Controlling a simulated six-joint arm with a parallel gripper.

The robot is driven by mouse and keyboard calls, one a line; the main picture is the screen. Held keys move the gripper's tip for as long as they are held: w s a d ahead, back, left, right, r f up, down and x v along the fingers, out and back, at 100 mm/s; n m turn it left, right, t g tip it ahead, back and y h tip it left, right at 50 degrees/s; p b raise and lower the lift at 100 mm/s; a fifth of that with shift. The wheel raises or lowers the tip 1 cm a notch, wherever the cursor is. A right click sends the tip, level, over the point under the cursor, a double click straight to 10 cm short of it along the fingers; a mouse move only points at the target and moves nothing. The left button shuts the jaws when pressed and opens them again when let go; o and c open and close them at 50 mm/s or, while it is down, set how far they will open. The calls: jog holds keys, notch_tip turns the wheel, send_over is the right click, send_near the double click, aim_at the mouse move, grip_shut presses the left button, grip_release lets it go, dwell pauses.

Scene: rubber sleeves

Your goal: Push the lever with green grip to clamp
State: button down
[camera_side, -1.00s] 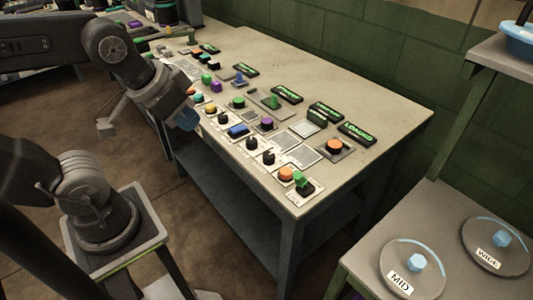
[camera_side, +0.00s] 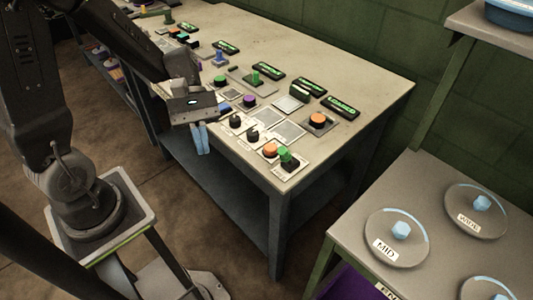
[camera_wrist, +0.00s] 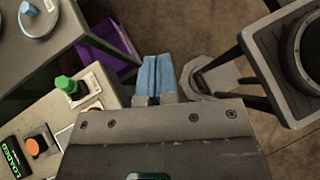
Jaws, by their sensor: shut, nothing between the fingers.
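A green grip (camera_side: 285,156) on a black base sits on a white plate at the bench's near corner, beside an orange button (camera_side: 270,150). It also shows at left in the wrist view (camera_wrist: 64,84). Another upright green piece (camera_side: 254,79) stands on a grey plate further back. I cannot read which one is marked for clamping. My gripper (camera_side: 201,139) points down just off the bench's front edge, left of the corner grip and apart from it. Its blue fingers are together and empty, also in the wrist view (camera_wrist: 155,76).
The bench (camera_side: 350,75) carries several buttons and knobs, with lit green signs such as the LOADED sign (camera_side: 341,105) behind. A side table with labelled discs (camera_side: 397,238) stands at right. Open floor lies in front of the bench.

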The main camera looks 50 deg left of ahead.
jog(key=w+a+f+n+t+h, duration=0.2)
jog(key=f+n+t+h, duration=0.2)
jog(key=n, duration=0.6)
jog(key=w+a+f+n+t+h, duration=0.3)
jog(key=f+n+t+h, duration=0.2)
jog(key=n, duration=0.6)
jog(key=shift+w+a+f+n+t, duration=0.2)
jog(key=shift+w+f+n+t, duration=0.15)
jog(key=shift+f+t, duration=0.9)
jog(key=shift+d+f+g, duration=0.1)
jog(key=shift+g, duration=0.25)
send_near(285, 156)
jog(key=s+d+f, duration=0.1)
jog(key=s+d, duration=0.1)
jog(key=d, duration=0.2)
jog(key=w, duration=0.1)
jog(key=w+d+r, duration=0.1)
jog(key=shift+w+d+r, duration=0.15)
jog(key=shift+w+d, duration=0.05)
jog(key=shift+w, duration=0.2)
jog(key=shift+w+r, duration=0.1)
jog(key=shift+w, duration=0.2)
